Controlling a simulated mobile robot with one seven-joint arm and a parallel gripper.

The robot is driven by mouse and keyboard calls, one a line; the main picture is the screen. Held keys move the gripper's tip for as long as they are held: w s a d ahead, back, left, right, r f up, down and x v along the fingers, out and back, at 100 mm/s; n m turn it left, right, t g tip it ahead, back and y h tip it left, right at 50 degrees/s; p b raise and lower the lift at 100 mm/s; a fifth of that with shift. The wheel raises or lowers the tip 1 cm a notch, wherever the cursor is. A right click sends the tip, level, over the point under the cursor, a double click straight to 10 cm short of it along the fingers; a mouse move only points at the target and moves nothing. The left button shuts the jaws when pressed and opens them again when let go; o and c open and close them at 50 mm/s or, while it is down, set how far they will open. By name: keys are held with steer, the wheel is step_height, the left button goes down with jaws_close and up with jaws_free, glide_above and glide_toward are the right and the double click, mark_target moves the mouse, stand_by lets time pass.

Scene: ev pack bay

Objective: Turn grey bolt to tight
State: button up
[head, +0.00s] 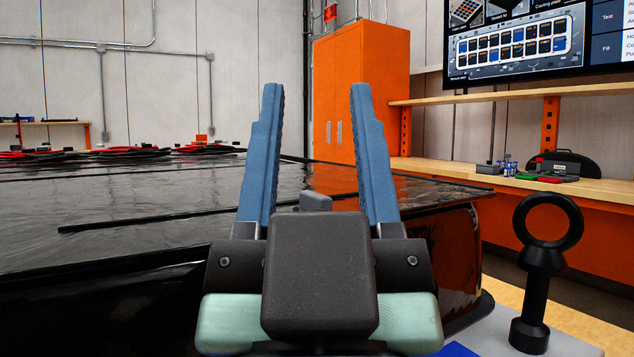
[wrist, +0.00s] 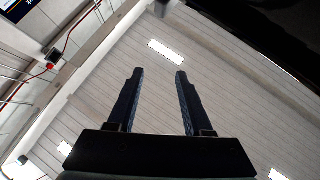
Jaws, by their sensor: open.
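My gripper (head: 315,92) is open and empty in the middle of the head view, its two blue fingers pointing up and standing well apart. In the wrist view my gripper (wrist: 159,72) also shows open, with only ceiling between and beyond the fingers. I cannot make out a grey bolt in either view. The large black glossy pack (head: 130,205) lies behind and to the left of the gripper, and my gripper hides part of it.
A black post with a ring top (head: 537,270) stands at the right on a light surface. A wooden workbench (head: 590,190) with small items is behind it. An orange cabinet (head: 362,100) stands at the back. Red and black cables (head: 75,153) lie along the pack's far left side.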

steer(key=w+d+g+p, duration=0.1)
steer(key=p, duration=0.2)
steer(key=w+d+g+p, duration=0.1)
steer(key=w+p, duration=0.1)
steer(key=p, duration=0.1)
steer(key=w+d+r+n+g+p, duration=0.1)
steer(key=w+d+g+p, duration=0.1)
steer(key=p, duration=0.2)
steer(key=shift+c, duration=0.2)
steer(key=n+g+y+p, duration=0.6)
steer(key=g+p, duration=0.6)
steer(key=p, duration=1.9)
glide_toward(321, 195)
steer(key=shift+m+y, duration=0.3)
steer(key=shift+m, duration=0.3)
steer(key=p+x, duration=0.2)
steer(key=x, duration=0.6)
steer(key=shift+w+d+f+p, duration=0.1)
steer(key=shift+d+f+p, duration=0.05)
steer(key=shift+f+p, duration=0.15)
steer(key=shift+t, duration=0.3)
steer(key=shift+c, duration=0.3)
jaws_close()
